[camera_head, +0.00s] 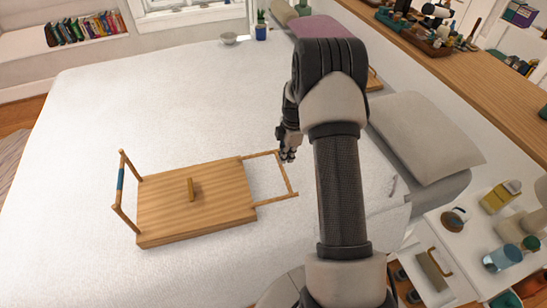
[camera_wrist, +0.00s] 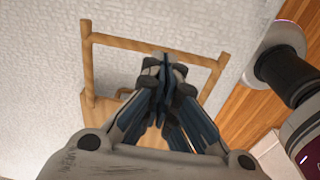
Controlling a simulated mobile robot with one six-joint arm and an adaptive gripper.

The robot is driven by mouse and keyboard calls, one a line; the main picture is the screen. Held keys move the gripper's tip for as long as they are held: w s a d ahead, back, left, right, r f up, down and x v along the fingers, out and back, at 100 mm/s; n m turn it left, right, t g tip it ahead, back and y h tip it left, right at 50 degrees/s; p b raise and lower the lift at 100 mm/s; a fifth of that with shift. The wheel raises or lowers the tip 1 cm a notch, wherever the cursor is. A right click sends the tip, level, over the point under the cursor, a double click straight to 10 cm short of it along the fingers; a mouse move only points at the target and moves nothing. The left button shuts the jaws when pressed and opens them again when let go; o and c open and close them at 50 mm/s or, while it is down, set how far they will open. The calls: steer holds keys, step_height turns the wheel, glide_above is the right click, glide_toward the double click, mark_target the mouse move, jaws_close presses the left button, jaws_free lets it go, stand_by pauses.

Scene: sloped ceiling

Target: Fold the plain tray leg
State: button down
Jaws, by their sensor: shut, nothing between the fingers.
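The wooden tray (camera_head: 215,213) lies on the white bed with a small wooden block (camera_head: 194,188) near its middle. At its left end a leg with a blue band (camera_head: 121,180) stands up. At its right end the plain leg (camera_head: 287,178) reaches outward at a low angle; its exact tilt is unclear. In the wrist view the plain leg's bars (camera_wrist: 135,42) frame my fingers, with part of the tray below. My gripper (camera_head: 286,157) is shut and empty, close to the leg's far right corner; contact cannot be told. It also shows in the wrist view (camera_wrist: 165,62).
A grey pillow (camera_head: 425,140) lies right of my arm. A wooden shelf (camera_head: 470,75) with clutter runs along the right. A white side table (camera_head: 470,225) holds a mug and jars. The bed is clear left of and behind the tray.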

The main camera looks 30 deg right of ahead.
steer(key=shift+s+d+f+t+y+b, duration=0.1)
steer(key=shift+d+f+y+b, duration=0.35)
steer(key=shift+f+b, duration=0.5)
steer(key=shift+s+d+f+t+y+b, duration=0.1)
steer(key=shift+d+f+y+b, duration=0.35)
steer(key=shift+f, duration=0.8)
steer(key=shift+s+d+f+t+y+b, duration=0.1)
steer(key=shift+d+f+y+b, duration=0.3)
steer(key=shift+f+b, duration=0.6)
steer(key=shift+a+f, duration=0.1)
steer(key=shift+w, duration=0.1)
